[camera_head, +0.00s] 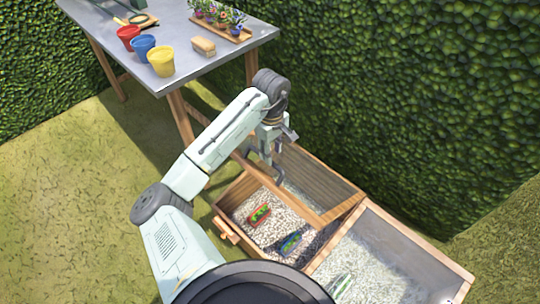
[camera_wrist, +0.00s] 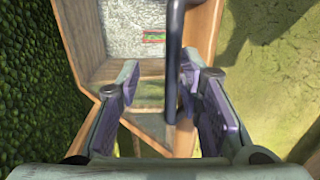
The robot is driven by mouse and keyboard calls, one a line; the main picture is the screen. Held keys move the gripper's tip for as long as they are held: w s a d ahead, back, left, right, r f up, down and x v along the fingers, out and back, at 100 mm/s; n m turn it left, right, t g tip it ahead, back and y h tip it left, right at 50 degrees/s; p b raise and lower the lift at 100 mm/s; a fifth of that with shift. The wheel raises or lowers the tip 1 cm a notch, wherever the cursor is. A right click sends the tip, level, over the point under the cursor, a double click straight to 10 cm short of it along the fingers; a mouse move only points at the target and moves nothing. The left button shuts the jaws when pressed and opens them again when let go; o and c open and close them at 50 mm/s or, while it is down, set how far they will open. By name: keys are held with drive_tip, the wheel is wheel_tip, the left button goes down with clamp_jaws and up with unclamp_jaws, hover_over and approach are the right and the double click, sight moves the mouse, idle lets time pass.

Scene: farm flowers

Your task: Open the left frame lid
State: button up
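The left frame (camera_head: 222,204) is a wooden box of pale gravel. Its glazed, wood-edged lid (camera_head: 325,183) appears raised at a slant toward the hedge, leaving the gravel in view. Fingertip contact with the lid is unclear.
The right frame (camera_head: 425,240) adjoins, with its glass down over gravel. A red item (camera_head: 260,215) and a blue item (camera_head: 290,242) lie in the left frame. A metal table (camera_head: 190,75) with pots stands behind left. A hedge (camera_head: 420,90) borders the back; grass is clear at left.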

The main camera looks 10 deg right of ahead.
wheel_tip(320, 180, up, 9)
drive_tip(key=shift+a, duration=0.35)
idle(0.3)
